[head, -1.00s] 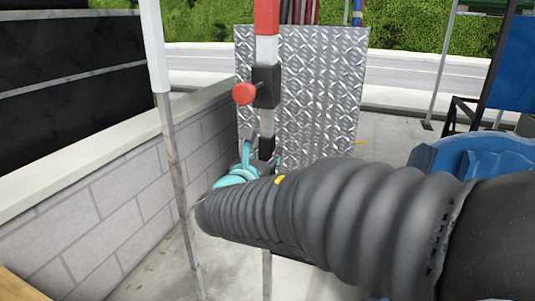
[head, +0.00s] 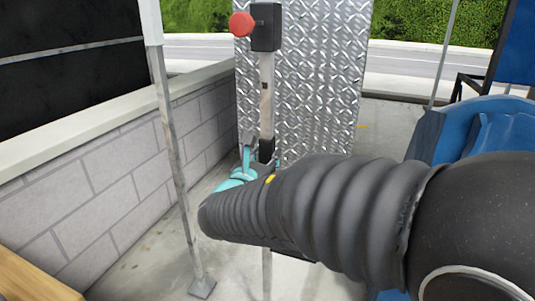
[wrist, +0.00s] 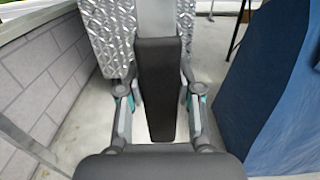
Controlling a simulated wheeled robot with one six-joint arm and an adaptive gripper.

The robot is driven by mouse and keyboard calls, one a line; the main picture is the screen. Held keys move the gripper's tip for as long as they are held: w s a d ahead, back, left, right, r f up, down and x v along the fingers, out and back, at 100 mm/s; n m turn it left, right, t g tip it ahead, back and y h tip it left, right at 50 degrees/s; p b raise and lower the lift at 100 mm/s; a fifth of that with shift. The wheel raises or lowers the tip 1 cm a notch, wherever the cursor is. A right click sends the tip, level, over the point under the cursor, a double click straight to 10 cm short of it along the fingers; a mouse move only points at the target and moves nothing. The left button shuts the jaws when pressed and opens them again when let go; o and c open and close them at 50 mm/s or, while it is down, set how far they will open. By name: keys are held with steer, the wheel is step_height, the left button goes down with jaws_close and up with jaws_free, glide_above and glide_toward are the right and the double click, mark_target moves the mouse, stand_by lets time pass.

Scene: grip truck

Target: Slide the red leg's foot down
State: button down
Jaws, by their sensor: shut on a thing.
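The silver inner post (head: 266,95) of the leg hangs from a black clamp (head: 265,27) with a red knob (head: 242,25). The red upper part of the leg is out of view. My gripper (head: 258,160) is shut on the black grip (head: 267,148) of the leg's foot, below a long bare stretch of post. In the wrist view the black grip (wrist: 158,75) stands upright between the two fingers of my gripper (wrist: 160,95).
A second thin post (head: 172,150) with a flat foot (head: 202,288) stands at left, close to my gripper. A low block wall (head: 100,180) runs beyond it. A diamond-plate panel (head: 315,85) is behind the leg. A blue covered object (head: 460,135) is at right.

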steer(key=shift+f, duration=0.35)
steer(key=c, duration=0.8)
jaws_free()
steer(key=shift+f, duration=0.1)
steer(key=shift+o, duration=0.2)
steer(key=shift+r, duration=0.2)
steer(key=v, duration=1.2)
